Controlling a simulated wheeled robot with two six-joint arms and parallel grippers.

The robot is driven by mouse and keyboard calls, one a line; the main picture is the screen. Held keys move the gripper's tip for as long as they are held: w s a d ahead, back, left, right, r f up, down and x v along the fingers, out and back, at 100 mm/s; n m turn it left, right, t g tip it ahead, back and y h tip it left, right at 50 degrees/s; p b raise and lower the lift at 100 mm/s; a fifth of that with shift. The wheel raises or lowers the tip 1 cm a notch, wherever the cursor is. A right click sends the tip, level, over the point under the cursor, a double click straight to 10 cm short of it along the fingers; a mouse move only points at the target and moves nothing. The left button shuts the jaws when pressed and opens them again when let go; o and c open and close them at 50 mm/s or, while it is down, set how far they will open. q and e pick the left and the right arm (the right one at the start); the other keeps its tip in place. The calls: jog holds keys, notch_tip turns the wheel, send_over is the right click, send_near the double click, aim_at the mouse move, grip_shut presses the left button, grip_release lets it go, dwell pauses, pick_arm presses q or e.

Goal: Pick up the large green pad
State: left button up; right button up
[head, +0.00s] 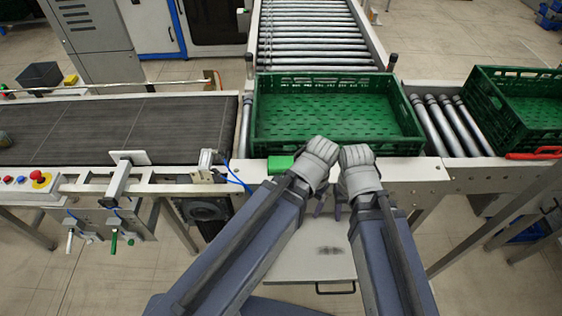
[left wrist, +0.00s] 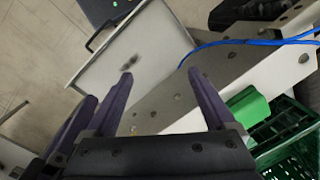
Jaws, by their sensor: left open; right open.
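A bright green block (head: 280,165), the only loose pad-like green piece I see, lies on the pale frame edge in front of the near crate. It also shows in the left wrist view (left wrist: 250,107), right of my left gripper and apart from its fingers. My left gripper (left wrist: 140,86) is open and empty, its two dark fingers spread over the frame edge. In the head view my left arm's wrist partly hides the block's right side. My right gripper (head: 338,209) is open, beside the left one, pointing down in front of the frame, mostly hidden by its wrist.
An empty green crate (head: 410,118) stands on the rollers ahead; another crate (head: 505,105) stands at the right, near a red handle (head: 540,154). A dark belt (head: 120,130) runs left. A blue cable (head: 237,178) hangs near the block. A pale panel (head: 310,255) lies below.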

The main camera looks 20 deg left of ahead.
pick_arm(q)
jog(key=shift+o, duration=0.3)
jog(key=shift+w+a+r, duration=0.1)
jog(key=shift+w+r, duration=0.05)
jog(key=shift+w, duration=0.1)
notch_tip(320, 180, up, 5)
jog(key=m+h+p, duration=0.1)
jog(key=m+p, duration=0.5)
jog(key=m, duration=0.4)
send_over(282, 162)
jog(key=shift+s+a, duration=0.15)
jog(key=shift+a, duration=0.1)
jog(key=shift+w+a+r+m, duration=0.1)
jog(key=shift+w+a+m, duration=0.15)
jog(key=shift+a+m, duration=0.2)
jog(key=shift+d+f+b, duration=0.15)
jog(key=shift+f+b, duration=1.3)
jog(key=shift+b, duration=0.15)
jog(key=f+b, duration=0.2)
jog(key=d+f+b, duration=0.1)
jog(key=f+b, duration=0.1)
jog(key=shift+s+f, duration=0.1)
jog(key=shift+f+b, duration=0.45)
jog(key=shift+b, duration=0.15)
